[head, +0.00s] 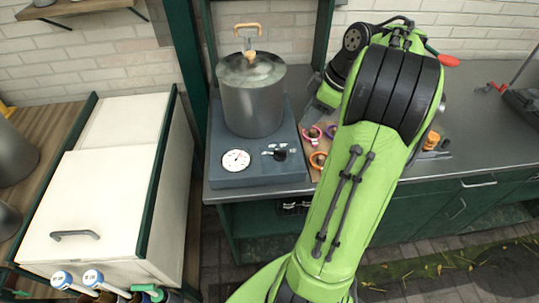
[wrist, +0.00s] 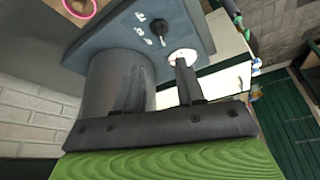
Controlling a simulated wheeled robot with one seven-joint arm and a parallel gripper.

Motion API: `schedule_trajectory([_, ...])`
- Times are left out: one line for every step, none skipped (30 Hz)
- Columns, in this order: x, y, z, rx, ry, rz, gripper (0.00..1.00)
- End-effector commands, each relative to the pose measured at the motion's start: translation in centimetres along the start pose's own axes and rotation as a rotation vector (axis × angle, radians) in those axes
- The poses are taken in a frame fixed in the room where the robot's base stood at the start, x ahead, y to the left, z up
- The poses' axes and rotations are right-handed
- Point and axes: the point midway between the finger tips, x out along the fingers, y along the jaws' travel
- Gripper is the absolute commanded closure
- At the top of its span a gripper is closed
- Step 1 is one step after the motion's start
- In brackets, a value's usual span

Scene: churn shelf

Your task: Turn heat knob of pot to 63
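The pot (head: 252,105) is a grey metal cylinder with a lid and a wooden handle, standing on a blue-grey heater base (head: 225,178). A white round dial (head: 236,160) and a black knob (head: 281,154) are on the base's front top. The dial's reading is too small to tell. In the wrist view the knob (wrist: 158,30) and dial (wrist: 182,57) lie beyond my gripper (wrist: 160,68). Its two dark fingers are apart, with nothing seen held between them. One finger overlaps the pot's grey wall (wrist: 105,80); the other overlaps the dial. Contact with the knob is not seen.
Pink, purple and orange rings (head: 317,160) lie right of the base, partly behind my arm. A white lidded chest (head: 90,190) stands left of the counter. A dark green post (head: 186,50) rises left of the pot. The counter (head: 480,130) is largely clear on the right.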

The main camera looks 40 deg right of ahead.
Motion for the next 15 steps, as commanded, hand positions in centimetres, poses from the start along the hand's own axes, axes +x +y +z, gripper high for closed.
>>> schedule_trajectory([0.4,0.0,0.1,-0.004,0.001,-0.001,0.62])
schedule_trajectory([0.7,0.0,0.1,-0.005,0.002,-0.001,0.62])
schedule_trajectory([1.4,0.0,0.0,-0.005,0.002,-0.001,0.62])
schedule_trajectory([2.0,0.0,0.0,-0.004,0.001,-0.002,0.62])
schedule_trajectory([2.8,-0.1,0.1,-0.004,0.001,-0.003,0.62])
schedule_trajectory([3.8,-0.1,0.1,-0.003,0.001,-0.003,0.62])
schedule_trajectory([4.6,-0.1,0.1,-0.003,0.001,-0.004,0.62])
schedule_trajectory([5.4,-0.1,0.1,-0.003,0.001,-0.004,0.62])
schedule_trajectory([6.5,-0.1,0.1,-0.003,0.001,-0.003,0.62])
schedule_trajectory([7.2,-0.1,0.1,-0.002,0.001,-0.005,0.62])
schedule_trajectory([8.0,-0.1,0.1,-0.003,0.001,-0.004,0.62])
schedule_trajectory([9.0,-0.1,0.1,-0.002,0.0,-0.005,0.62])
schedule_trajectory([9.7,-0.1,0.1,-0.002,0.001,-0.004,0.62])
schedule_trajectory([10.5,-0.1,0.1,-0.003,0.0,-0.004,0.62])
schedule_trajectory([11.4,-0.1,0.1,-0.002,0.0,-0.004,0.62])
